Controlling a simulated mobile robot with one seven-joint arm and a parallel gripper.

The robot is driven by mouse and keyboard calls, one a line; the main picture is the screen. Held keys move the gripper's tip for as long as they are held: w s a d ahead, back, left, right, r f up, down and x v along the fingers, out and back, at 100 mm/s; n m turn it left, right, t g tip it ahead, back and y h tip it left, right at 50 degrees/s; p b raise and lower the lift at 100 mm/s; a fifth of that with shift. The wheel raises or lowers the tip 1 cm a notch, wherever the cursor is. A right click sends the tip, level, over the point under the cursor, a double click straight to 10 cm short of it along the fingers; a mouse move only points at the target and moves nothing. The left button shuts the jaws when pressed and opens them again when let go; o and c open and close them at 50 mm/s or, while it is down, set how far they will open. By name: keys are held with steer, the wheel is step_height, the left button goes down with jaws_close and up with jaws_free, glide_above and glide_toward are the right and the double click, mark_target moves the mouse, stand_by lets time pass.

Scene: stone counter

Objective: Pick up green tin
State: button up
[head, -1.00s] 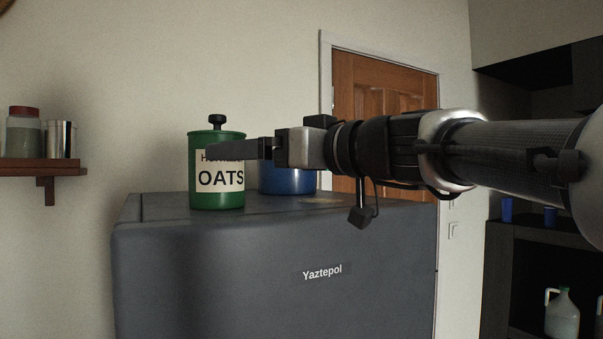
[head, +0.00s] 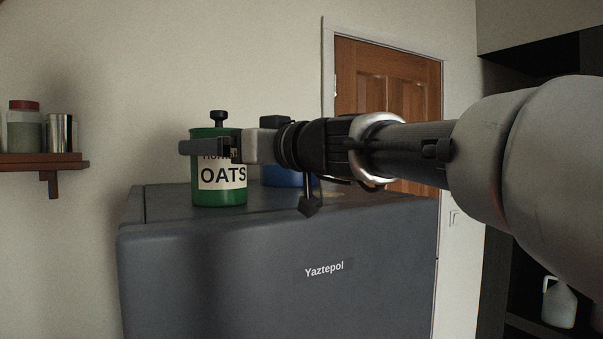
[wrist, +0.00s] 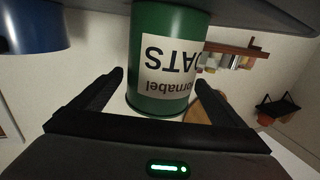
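The green tin (head: 220,196), with a white OATS label and a black knob on its lid, stands upright on top of the dark grey cabinet (head: 230,256). My gripper (head: 190,147) reaches in from the right at the height of the tin's upper part and hides some of its lid area. In the wrist view the tin (wrist: 160,98) appears upside down, with its lid end between the two spread fingers (wrist: 158,82). Gaps show between the fingers and the tin, so my gripper is open and not holding it.
A blue tin (head: 283,177) stands just right of the green tin, partly behind my gripper; it also shows in the wrist view (wrist: 32,28). A wall shelf (head: 45,161) with jars is at the left. The cabinet top left of the tin is clear.

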steer(key=c, duration=1.1)
steer(key=shift+r, duration=0.1)
steer(key=shift+c, duration=1.2)
